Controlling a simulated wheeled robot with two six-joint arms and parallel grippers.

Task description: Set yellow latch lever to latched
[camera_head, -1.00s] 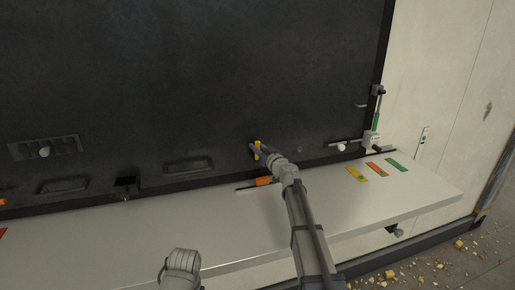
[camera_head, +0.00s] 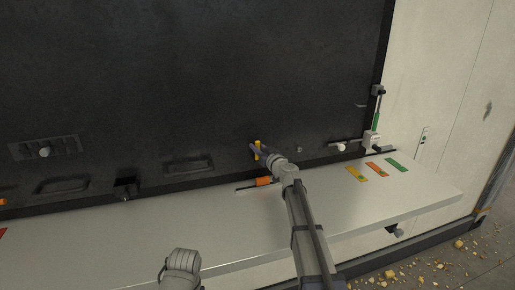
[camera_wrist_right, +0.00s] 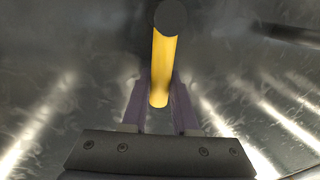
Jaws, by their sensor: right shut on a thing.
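The yellow latch lever (camera_head: 257,148) is a short yellow piece at the lower part of the dark panel, partly hidden by my right gripper. In the right wrist view the lever (camera_wrist_right: 164,65) is a yellow rod with a dark round end. My right gripper (camera_head: 255,152) is at the panel, with its purple fingers on either side of the rod, shut on it. In the right wrist view its fingers (camera_wrist_right: 160,100) flank the rod's lower end. My left gripper is not clearly seen; only a grey part of my left arm shows at the bottom.
A pale shelf (camera_head: 230,225) runs below the dark panel (camera_head: 180,80). An orange handle (camera_head: 264,181) lies just under my right gripper. Yellow, orange and green tags (camera_head: 375,168) lie on the shelf's right. A white knob (camera_head: 341,147) and a green-handled latch (camera_head: 376,121) are farther right.

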